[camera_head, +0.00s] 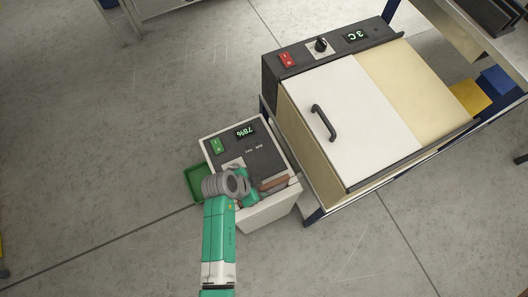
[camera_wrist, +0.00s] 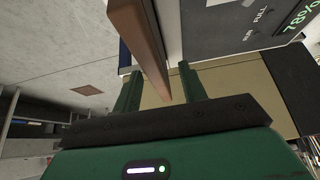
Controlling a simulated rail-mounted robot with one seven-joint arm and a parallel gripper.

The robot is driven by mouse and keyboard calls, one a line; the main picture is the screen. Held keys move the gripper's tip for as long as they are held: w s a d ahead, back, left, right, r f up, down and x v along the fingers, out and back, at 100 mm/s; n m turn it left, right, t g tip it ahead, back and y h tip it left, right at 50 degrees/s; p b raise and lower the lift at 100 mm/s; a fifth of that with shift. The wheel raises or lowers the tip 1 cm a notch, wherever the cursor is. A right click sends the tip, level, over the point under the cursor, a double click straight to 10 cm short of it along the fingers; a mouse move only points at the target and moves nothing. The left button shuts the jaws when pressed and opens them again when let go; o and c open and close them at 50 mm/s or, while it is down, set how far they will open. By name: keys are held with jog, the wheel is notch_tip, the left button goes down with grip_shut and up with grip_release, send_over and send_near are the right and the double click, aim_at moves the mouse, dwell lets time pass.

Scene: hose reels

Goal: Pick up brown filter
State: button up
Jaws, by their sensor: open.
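The brown filter (camera_head: 273,184) shows as a short brown bar at the right front of the small white machine (camera_head: 270,213), partly hidden by my arm. In the wrist view the brown filter (camera_wrist: 142,42) is a long flat bar reaching down from the top edge, its near end between my fingers. My gripper (camera_head: 252,189) is at the left end of the filter in the head view. In the wrist view my gripper (camera_wrist: 160,72) is open, with one green finger on each side of the bar. I cannot tell whether either finger touches it.
The small machine has a dark panel with a 78% display (camera_head: 245,132) and a green switch (camera_head: 217,146). A green bin (camera_head: 196,184) sits to its left. A larger cabinet with a white door (camera_head: 345,120) and black handle (camera_head: 323,123) stands close on the right.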

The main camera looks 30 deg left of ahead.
jog(key=x, duration=0.1)
jog(key=b+x, duration=0.1)
jog(key=x, duration=0.1)
jog(key=b+x, duration=0.1)
jog(key=shift+s+d+f, duration=0.2)
jog(key=shift+w+d+f, duration=0.15)
jog(key=shift+w+f, duration=0.1)
jog(key=shift+f, duration=0.05)
jog(key=shift+f, duration=0.1)
jog(key=shift+c, duration=0.4)
grip_shut()
